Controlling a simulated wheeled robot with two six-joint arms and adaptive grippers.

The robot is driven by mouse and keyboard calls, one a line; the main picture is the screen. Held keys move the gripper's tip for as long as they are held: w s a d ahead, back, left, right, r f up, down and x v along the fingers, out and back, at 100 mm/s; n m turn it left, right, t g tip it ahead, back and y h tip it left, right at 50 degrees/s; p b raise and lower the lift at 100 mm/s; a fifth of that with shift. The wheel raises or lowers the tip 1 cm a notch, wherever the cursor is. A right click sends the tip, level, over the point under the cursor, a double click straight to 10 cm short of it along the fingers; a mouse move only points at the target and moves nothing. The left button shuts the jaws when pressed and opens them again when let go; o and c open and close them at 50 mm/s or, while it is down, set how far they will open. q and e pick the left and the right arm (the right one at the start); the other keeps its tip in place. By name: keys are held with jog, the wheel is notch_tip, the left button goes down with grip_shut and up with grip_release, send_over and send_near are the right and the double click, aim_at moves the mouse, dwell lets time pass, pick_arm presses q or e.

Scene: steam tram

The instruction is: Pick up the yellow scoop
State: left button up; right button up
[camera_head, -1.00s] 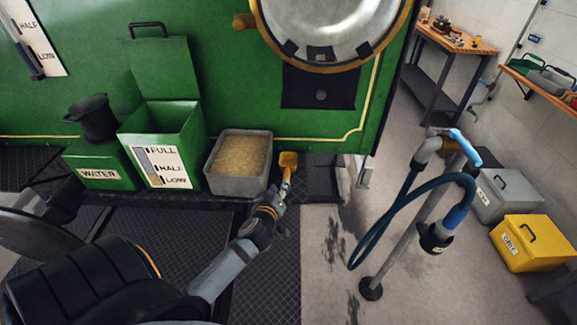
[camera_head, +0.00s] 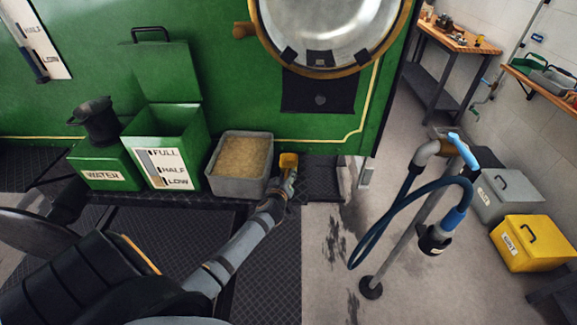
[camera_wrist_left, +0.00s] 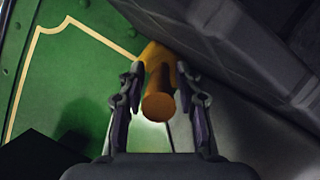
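The yellow scoop (camera_head: 288,160) is beside the grey tub of grain-like material, at the right end of the dark ledge. My left gripper (camera_head: 288,183) has reached it from below and hides most of its handle in the head view. In the left wrist view, the scoop's round brown handle (camera_wrist_left: 159,104) points toward the camera between the two fingers. The fingers stand apart on either side of the handle, with a gap visible low down. Contact near the tips is unclear. My right gripper is in neither view.
The grey tub (camera_head: 240,187) stands just left of the scoop, with an open green bin (camera_head: 163,125) and a water box (camera_head: 103,165) farther left. The green tram wall is close behind. A hose stand (camera_head: 408,220) rises to the right, with floor between.

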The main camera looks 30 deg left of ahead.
pick_arm(q)
jog(key=shift+s, duration=0.1)
jog(key=shift+c, duration=1.1)
grip_shut()
notch_tip(320, 180, up, 10)
jog(key=shift+r, duration=0.1)
